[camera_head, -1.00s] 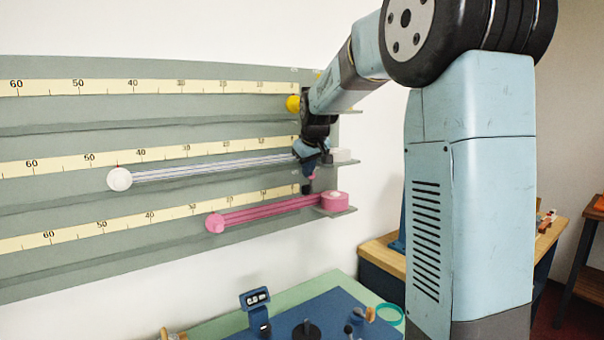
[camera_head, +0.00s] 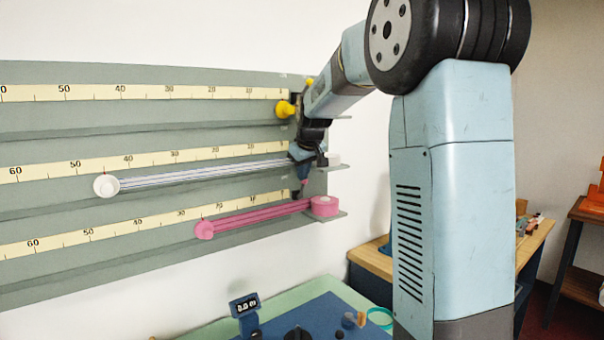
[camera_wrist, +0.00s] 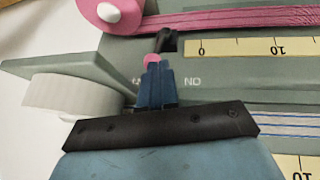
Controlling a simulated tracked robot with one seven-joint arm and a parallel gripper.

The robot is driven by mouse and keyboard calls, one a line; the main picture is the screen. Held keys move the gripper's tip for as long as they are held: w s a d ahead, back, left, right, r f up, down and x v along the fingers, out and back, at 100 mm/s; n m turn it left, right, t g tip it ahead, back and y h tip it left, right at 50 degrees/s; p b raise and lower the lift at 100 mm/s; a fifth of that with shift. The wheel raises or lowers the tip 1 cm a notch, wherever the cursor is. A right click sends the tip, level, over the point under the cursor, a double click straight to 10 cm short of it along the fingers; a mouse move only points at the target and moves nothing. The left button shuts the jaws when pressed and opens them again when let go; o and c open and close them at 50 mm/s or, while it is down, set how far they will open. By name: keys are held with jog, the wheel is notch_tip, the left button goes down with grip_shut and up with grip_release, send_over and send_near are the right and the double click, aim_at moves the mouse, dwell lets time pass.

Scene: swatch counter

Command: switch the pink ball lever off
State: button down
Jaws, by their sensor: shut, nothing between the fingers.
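The pink ball lever (camera_wrist: 152,60) shows in the wrist view as a small pink ball beside a dark pivot. Its ball also shows in the head view (camera_head: 304,182), below my gripper and above the pink roll. My gripper (camera_wrist: 154,70) is shut and empty, its blue fingertips right at the ball. I cannot tell whether they touch it. An upside-down "ON" label (camera_wrist: 192,82) is on the panel right of the fingers. Another marking left of them is mostly hidden. Which way the lever sits is hard to tell.
A pink roll (camera_head: 324,207) on a bracket is close by, its ribbon (camera_head: 260,215) stretched along a ruler. A white roll (camera_wrist: 70,100) is beside my gripper in the wrist view. A yellow ball lever (camera_head: 285,109) is higher up the panel (camera_head: 200,72).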

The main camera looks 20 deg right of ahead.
jog(key=shift+r, duration=0.1)
jog(key=shift+r, duration=0.7)
jog(key=shift+a, duration=0.1)
jog(key=d+v, duration=0.2)
jog(key=v, duration=0.9)
jog(key=shift+w+r, duration=0.2)
jog(key=shift+r, duration=0.35)
